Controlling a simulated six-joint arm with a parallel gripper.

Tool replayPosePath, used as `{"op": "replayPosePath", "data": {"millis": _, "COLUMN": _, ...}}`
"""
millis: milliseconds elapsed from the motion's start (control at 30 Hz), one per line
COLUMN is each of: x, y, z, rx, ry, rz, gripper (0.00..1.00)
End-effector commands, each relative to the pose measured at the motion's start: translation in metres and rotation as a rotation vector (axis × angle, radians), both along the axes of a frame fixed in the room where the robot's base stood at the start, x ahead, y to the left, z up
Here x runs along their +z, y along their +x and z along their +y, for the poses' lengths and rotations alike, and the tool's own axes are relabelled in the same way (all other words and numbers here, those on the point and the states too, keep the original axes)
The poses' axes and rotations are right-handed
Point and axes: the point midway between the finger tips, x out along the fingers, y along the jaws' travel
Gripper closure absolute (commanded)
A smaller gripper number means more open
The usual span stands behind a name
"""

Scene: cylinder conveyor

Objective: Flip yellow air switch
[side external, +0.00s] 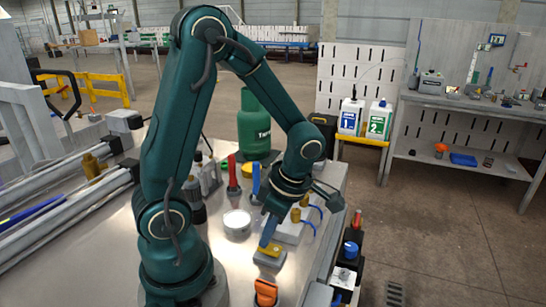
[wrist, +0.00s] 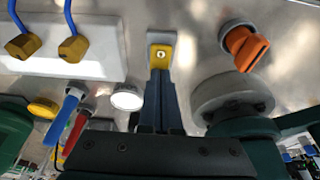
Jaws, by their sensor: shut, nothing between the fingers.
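The yellow air switch (side external: 269,256) sits on a small grey base on the metal table, just below my gripper in the side view. In the wrist view the yellow switch (wrist: 159,54) has a pale round spot in its middle and lies straight ahead of my fingers. My gripper (side external: 264,243) is shut and empty, pointing down at the switch. In the wrist view my gripper's fingertips (wrist: 160,76) are together at the switch's near edge. I cannot tell whether they touch it. The fingers hide part of the base.
An orange knob (side external: 265,293) stands close to the switch, nearer the front edge. A white block with brass fittings (wrist: 73,47) and blue hoses is on the other side. A white round lid (side external: 237,222), red (side external: 232,175) and blue handles, and a green cylinder (side external: 256,125) stand nearby.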

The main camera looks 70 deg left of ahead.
Motion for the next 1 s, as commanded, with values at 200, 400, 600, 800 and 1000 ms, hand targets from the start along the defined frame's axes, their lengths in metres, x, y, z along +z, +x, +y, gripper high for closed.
{"op": "replayPosePath", "data": {"millis": 200, "x": -0.001, "y": 0.0, "z": 0.0, "rx": 0.0, "ry": 0.001, "rz": -0.001, "gripper": 1.0}}
{"op": "replayPosePath", "data": {"millis": 400, "x": -0.005, "y": -0.002, "z": 0.002, "rx": 0.0, "ry": 0.001, "rz": 0.002, "gripper": 1.0}}
{"op": "replayPosePath", "data": {"millis": 600, "x": -0.006, "y": -0.002, "z": 0.002, "rx": 0.0, "ry": 0.0, "rz": 0.0, "gripper": 1.0}}
{"op": "replayPosePath", "data": {"millis": 800, "x": -0.006, "y": 0.001, "z": -0.001, "rx": -0.001, "ry": -0.002, "rz": -0.003, "gripper": 1.0}}
{"op": "replayPosePath", "data": {"millis": 1000, "x": -0.005, "y": 0.008, "z": -0.008, "rx": -0.001, "ry": -0.004, "rz": -0.003, "gripper": 1.0}}
